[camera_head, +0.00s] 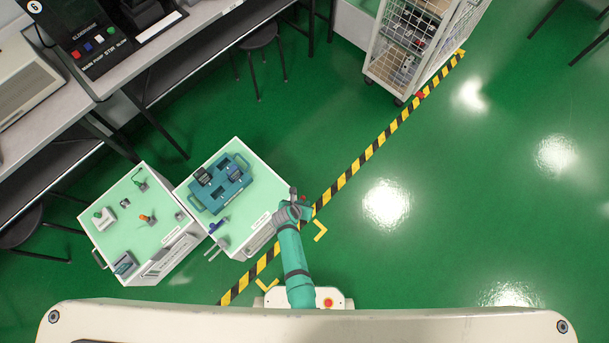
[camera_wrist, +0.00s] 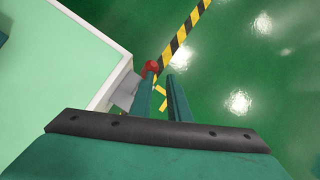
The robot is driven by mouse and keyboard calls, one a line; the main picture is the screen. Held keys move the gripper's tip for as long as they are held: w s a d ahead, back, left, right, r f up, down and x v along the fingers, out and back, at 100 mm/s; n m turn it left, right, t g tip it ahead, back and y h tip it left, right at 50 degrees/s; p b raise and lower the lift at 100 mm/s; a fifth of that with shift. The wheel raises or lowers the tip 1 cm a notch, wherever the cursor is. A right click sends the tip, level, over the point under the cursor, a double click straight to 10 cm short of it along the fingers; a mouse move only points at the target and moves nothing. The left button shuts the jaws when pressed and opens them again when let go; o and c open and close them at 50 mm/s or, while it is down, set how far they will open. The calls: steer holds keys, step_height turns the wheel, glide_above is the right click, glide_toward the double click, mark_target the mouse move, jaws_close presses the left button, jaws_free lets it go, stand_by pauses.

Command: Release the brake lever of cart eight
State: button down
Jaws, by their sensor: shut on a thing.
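A white cart with a pale green top (camera_head: 262,202) stands left of my gripper (camera_head: 303,207) in the head view; its number is not readable. In the wrist view the cart's top (camera_wrist: 75,45) fills the upper left. A red knob (camera_wrist: 152,66), likely the end of the brake lever, shows at my fingertips (camera_wrist: 160,78) beside the cart's side. My gripper is shut on the lever; the fingers hide most of it. In the head view my arm partly covers this corner of the cart.
A blue tray with devices (camera_head: 206,198) sits on this cart. A second cart (camera_head: 103,240) with small devices stands close at its left. Black-yellow floor tape (camera_head: 350,172) runs past the lever side. A wire cage trolley (camera_head: 405,75) stands at the top. Green floor at the right is clear.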

steer(key=shift+s+d+f, duration=0.15)
steer(key=shift+s+d, duration=0.05)
steer(key=shift+d, duration=0.75)
step_height(320, 180, up, 12)
steer(key=s, duration=0.1)
steer(key=shift+s+f, duration=0.2)
steer(key=shift+s, duration=0.2)
